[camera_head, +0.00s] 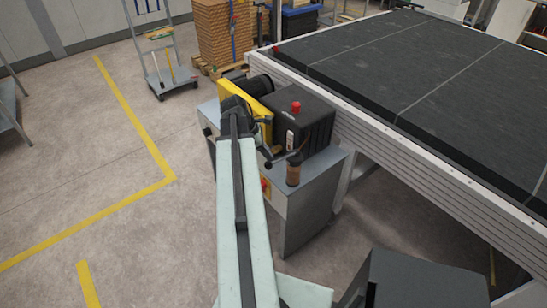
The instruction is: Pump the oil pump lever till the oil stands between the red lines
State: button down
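A black box-shaped unit with a red cap (296,106) stands on a grey metal cabinet (312,205). A small pale window with a reddish mark (290,139) is on its front; I cannot make out red lines or an oil level. A thin dark lever with a round knob (268,165) sticks out low at the front, beside a brown cylinder with a dark top (293,174). My pale arm reaches up from the bottom, and my gripper (262,122) is at its far end, left of the black unit. Its fingers are too small and dark to read.
A yellow plate (232,93) and dark motor parts sit behind my gripper. A long machine bed with a dark top (400,70) fills the right. A red-and-yellow switch (265,186) is on the cabinet. The floor at left is clear, with a trolley (170,78) beyond.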

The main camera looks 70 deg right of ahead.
jog(key=shift+f, duration=0.25)
jog(key=w, duration=0.1)
jog(key=w+a+r+p, duration=0.1)
jog(key=shift+w+a, duration=0.15)
jog(key=shift+w, duration=0.25)
jog(key=p+v, duration=0.7)
jog(key=shift+w+r, duration=0.2)
jog(key=shift+r, duration=0.15)
jog(key=shift+a, duration=0.1)
dwell(0.6)
